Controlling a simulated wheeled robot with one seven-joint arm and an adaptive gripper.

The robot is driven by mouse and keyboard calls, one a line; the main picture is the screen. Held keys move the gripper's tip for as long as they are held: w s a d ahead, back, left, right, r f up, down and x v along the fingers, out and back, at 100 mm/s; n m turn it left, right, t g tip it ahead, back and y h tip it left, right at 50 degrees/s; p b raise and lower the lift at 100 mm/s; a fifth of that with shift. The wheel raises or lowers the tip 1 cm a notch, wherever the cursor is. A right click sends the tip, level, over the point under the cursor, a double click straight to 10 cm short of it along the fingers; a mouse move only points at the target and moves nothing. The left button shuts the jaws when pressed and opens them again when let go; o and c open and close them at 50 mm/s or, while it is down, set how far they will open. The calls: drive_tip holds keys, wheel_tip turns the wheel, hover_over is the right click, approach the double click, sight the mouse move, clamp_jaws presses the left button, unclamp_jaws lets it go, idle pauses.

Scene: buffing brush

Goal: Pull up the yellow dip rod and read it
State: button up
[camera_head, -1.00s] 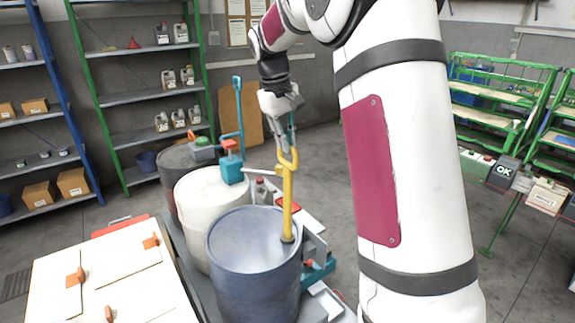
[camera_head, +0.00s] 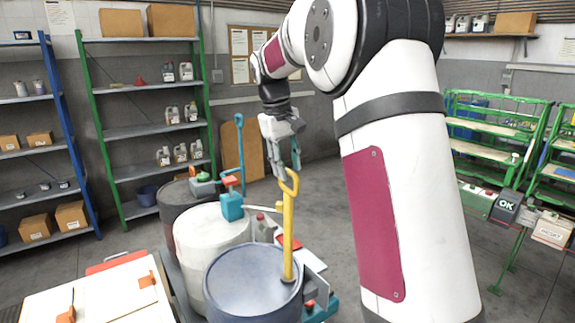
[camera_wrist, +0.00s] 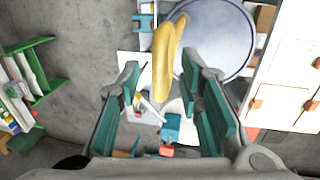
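The yellow dip rod (camera_head: 288,240) stands upright in the blue drum (camera_head: 226,263), near its right rim, with a looped handle on top. My gripper (camera_head: 287,172) points down at the handle from just above; in the head view its fingertips overlap the handle's top. In the wrist view the yellow handle (camera_wrist: 165,65) shows between the tips of my open gripper (camera_wrist: 160,72), nearer the right finger. A gap shows on the left; contact on the right is unclear. The rod's lower end is hidden in the drum, which also shows in the wrist view (camera_wrist: 215,40).
A white drum (camera_head: 205,240) and a dark drum (camera_head: 178,210) stand behind the blue one. A teal pump (camera_head: 232,203) with a red top sits on the white drum. A white cabinet (camera_head: 100,295) is at front left.

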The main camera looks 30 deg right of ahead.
wheel_tip(320, 180, up, 12)
drive_tip(key=a, duration=0.2)
drive_tip(key=shift+a, duration=0.2)
drive_tip(key=shift+f, duration=0.15)
idle(0.4)
